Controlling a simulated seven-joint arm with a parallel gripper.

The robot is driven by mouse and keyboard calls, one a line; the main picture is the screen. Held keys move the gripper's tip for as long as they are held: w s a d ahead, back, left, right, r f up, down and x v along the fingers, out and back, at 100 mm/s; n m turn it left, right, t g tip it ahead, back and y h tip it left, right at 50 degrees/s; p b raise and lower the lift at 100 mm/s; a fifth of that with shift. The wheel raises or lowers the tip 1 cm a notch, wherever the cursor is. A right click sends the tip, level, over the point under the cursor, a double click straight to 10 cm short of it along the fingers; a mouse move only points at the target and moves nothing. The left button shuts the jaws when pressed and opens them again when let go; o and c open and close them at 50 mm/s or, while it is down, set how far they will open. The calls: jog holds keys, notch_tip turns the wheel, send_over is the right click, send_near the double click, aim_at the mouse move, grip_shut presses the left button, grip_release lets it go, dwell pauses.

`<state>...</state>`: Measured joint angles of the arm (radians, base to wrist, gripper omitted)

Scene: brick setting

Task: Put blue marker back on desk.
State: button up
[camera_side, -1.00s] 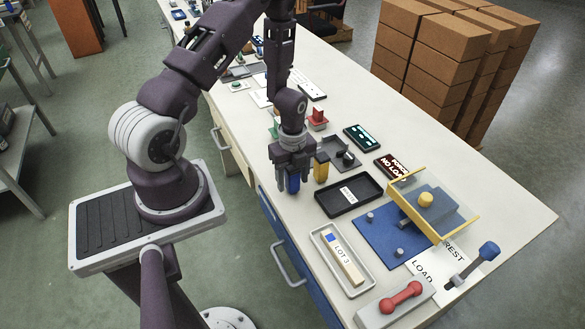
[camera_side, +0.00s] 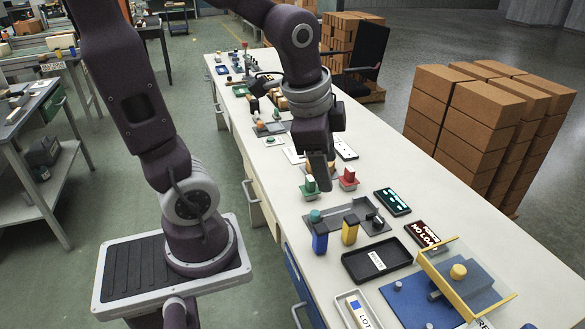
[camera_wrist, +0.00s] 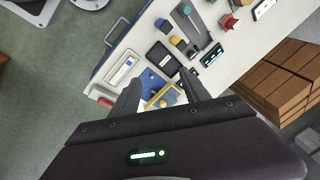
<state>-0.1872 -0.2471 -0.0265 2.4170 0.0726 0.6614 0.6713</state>
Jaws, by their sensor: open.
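The blue marker (camera_side: 320,241) stands upright on the pale desk (camera_side: 276,185), close to its front edge and beside the grey tray. It also shows in the wrist view (camera_wrist: 160,24). A yellow marker (camera_side: 350,231) stands just to its right, also in the wrist view (camera_wrist: 176,40). My gripper (camera_side: 319,184) is raised above the desk, behind the blue marker and apart from it. In the wrist view its two fingers (camera_wrist: 160,92) are spread with nothing held between them.
A grey tray (camera_side: 338,214) lies behind the markers. A black tray (camera_side: 377,260) and a blue board with a yellow-edged clear panel (camera_side: 466,284) lie to the right. Green (camera_side: 310,184) and red (camera_side: 347,177) pieces stand farther back. Brick stacks (camera_side: 460,110) rise beyond the desk.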

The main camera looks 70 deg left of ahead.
jog(key=s+d+r+n+t, duration=0.1)
jog(key=s+d+r+n, duration=0.1)
jog(key=s+n, duration=0.1)
jog(key=s+d+r+n+t+h, duration=0.1)
jog(key=s+d+r+n, duration=0.2)
jog(key=s, duration=0.2)
jog(key=shift+s, duration=0.4)
dwell(0.5)
